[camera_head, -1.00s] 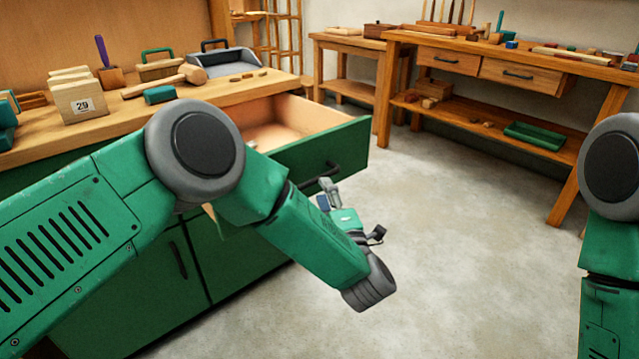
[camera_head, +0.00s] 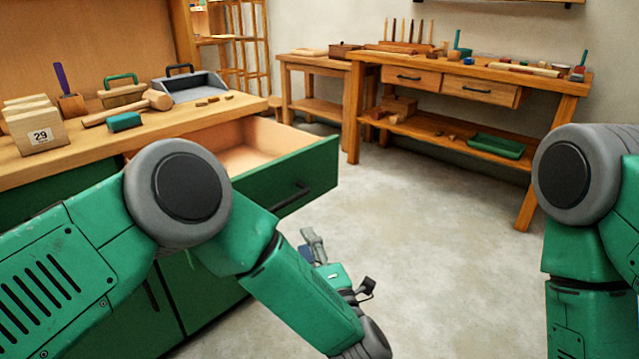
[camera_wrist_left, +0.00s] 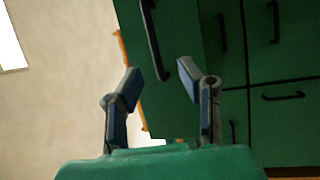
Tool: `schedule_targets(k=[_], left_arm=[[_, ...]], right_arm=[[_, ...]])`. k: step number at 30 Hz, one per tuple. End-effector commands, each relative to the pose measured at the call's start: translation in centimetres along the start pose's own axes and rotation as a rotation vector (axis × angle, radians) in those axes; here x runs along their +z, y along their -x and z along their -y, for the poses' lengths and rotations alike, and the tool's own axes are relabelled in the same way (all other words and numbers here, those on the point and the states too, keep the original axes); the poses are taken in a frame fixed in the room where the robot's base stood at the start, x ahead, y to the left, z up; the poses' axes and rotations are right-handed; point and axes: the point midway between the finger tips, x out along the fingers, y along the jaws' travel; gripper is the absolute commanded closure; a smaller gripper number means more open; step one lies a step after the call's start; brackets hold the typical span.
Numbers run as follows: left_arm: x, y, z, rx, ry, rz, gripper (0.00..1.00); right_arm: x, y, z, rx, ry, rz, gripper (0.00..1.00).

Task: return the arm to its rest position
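My left arm comes in from the left in the head view and bends down at a grey joint. My left gripper (camera_head: 312,245) is below and to the right of the open drawer (camera_head: 300,180), over the floor. In the left wrist view my left gripper (camera_wrist_left: 158,85) has its two fingers spread apart with nothing between them. The drawer's black handle (camera_head: 287,198) is clear of the fingers. My right arm shows at the right edge of the head view; its gripper is out of frame.
The green cabinet's wooden top (camera_head: 90,146) holds a calendar block (camera_head: 38,128), a mallet (camera_head: 130,107), a teal block (camera_head: 124,122) and a grey tray (camera_head: 209,87). A workbench (camera_head: 550,80) with a lower shelf stands behind. The floor (camera_head: 430,230) between is clear.

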Motion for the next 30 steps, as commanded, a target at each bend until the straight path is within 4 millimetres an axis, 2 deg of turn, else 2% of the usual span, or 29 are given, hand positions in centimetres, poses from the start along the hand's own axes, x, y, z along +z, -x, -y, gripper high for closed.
schedule_targets(k=[2,4,7,9,11,12,14,15,18,21,24,27,30], left_arm=[[-0.3,-0.2,0.8,-0.026,-0.072,0.07,0.68],[-0.9,-0.1,2.5,-0.075,-0.198,0.191,0.68],[-3.4,1.4,6.6,-0.187,-0.477,0.447,0.68],[-6.7,3.5,9.8,-0.284,-0.694,0.647,0.68],[-9.9,5.6,12.0,-0.36,-0.846,0.794,0.68],[-12.2,7.2,13.2,-0.41,-0.936,0.886,0.68],[-15.7,9.5,14.4,-0.483,-1.052,1.017,0.68],[-18.1,11.1,14.9,-0.531,-1.119,1.099,0.68],[-24.0,15.0,15.3,-0.646,-1.254,1.295,0.68],[-29.0,18.5,14.7,-0.745,-1.339,1.461,0.68],[-32.6,21.1,13.8,-0.816,-1.385,1.587,0.68],[-34.7,22.6,13.0,-0.86,-1.405,1.663,0.68],[-35.6,23.4,12.7,-0.879,-1.412,1.699,0.68]], right_arm=[[0.0,0.8,0.0,0.0,0.0,0.0,0.0],[-0.1,1.8,0.0,0.0,0.0,0.001,0.0],[-0.2,3.8,0.0,0.0,0.0,0.0,0.0],[-0.3,5.2,0.0,0.0,0.0,0.0,0.0],[-0.3,6.0,-0.1,0.0,0.0,0.0,0.0],[-0.3,6.5,-0.1,0.0,0.0,0.0,0.0],[-0.4,7.2,-0.1,0.0,0.0,0.0,0.0],[-0.4,7.6,-0.1,0.0,0.0,0.0,0.0],[-0.4,8.6,-0.1,0.0,0.0,0.0,0.0],[-0.5,9.4,-0.1,0.0,0.0,0.0,0.0],[-0.5,9.8,-0.1,0.0,0.0,0.001,0.0],[-0.5,10.1,-0.1,0.0,0.0,0.001,0.0],[-0.5,10.1,-0.1,0.0,0.0,0.001,0.0]])
